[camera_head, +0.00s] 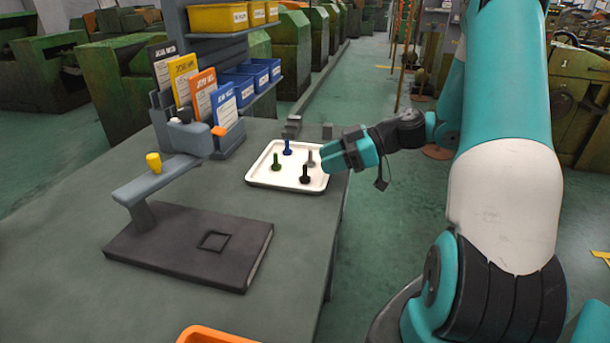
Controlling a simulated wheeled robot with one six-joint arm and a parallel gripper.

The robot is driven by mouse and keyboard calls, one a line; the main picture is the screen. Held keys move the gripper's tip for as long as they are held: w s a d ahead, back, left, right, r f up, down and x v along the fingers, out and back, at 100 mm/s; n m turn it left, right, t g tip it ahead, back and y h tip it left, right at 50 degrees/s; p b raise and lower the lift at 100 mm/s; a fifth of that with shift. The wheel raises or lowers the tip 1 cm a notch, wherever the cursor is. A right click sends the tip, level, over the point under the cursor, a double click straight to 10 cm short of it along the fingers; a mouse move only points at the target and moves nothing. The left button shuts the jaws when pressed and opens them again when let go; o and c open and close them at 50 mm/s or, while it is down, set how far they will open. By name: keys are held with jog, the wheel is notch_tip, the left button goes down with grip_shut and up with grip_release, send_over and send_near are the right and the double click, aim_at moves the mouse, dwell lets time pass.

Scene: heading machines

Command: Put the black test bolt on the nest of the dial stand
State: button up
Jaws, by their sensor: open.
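The black test bolt (305,174) stands head down in the front right part of a white tray (262,181). A green bolt (276,162), a blue bolt (287,147) and a grey bolt (310,159) stand in the same tray. The dial stand (150,240) has a dark base, a grey arm and a yellow knob. Its nest (215,241) is a small square frame on the base and looks empty. My gripper (328,158) is open at the tray's right edge, just above and right of the black bolt. Its fingertips are partly hard to make out.
A rack of coloured cards (196,95) stands behind the dial stand, with yellow bins (218,18) and blue bins (243,85) on shelves. Small grey blocks (293,125) lie behind the tray. An orange bin (212,336) is at the front edge. The bench between tray and stand is clear.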

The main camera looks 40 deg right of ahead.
aim_at(305, 166)
jog(key=shift+p+x, duration=0.45)
jog(key=shift+x, duration=2.6)
jog(key=shift+s+f, duration=0.1)
grip_shut()
